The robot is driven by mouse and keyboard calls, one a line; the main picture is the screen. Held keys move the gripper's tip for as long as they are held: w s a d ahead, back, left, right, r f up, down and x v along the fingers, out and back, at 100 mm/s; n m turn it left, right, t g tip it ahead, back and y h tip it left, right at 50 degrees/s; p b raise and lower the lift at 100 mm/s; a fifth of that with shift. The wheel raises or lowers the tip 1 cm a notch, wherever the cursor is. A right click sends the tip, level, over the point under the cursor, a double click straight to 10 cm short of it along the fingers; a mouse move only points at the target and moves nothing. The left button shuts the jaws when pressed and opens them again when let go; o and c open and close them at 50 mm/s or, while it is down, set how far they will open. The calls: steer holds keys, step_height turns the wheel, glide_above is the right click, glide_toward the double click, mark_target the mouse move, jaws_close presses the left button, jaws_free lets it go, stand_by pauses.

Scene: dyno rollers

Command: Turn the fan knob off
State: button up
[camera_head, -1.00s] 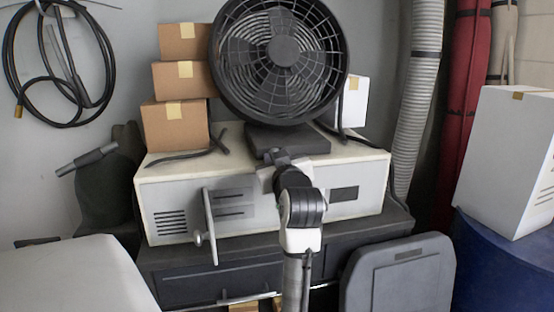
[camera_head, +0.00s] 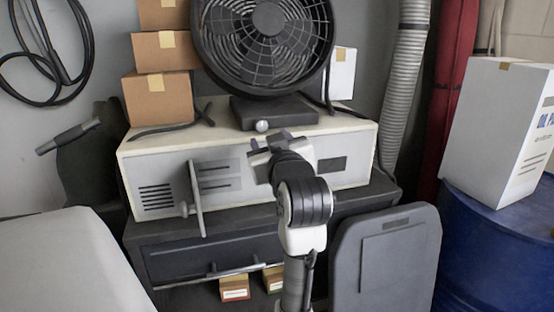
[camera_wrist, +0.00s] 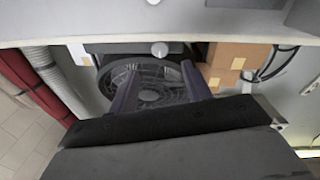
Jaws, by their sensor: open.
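The black round fan (camera_head: 266,40) stands on a dark base (camera_head: 268,110) on top of the beige cabinet. A small pale round knob (camera_head: 262,126) shows on the front of that base. My gripper (camera_head: 269,144) is just below and in front of the knob in the head view, its jaws open and empty. In the wrist view the picture is upside down; the knob (camera_wrist: 159,50) lies past the fingertips, roughly centred between the two open fingers (camera_wrist: 160,68). The fan (camera_wrist: 155,88) shows between the fingers. I see no contact with the knob. Its turn angle is too small to tell.
The beige cabinet (camera_head: 150,164) has a lever-like handle (camera_head: 196,200) on its front. Stacked cardboard boxes (camera_head: 157,97) stand left of the fan, and a white box (camera_head: 342,75) stands behind it at right. A black cable (camera_head: 172,128) lies on the cabinet top.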

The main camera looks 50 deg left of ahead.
steer(key=v, duration=0.6)
steer(key=shift+b, duration=0.4)
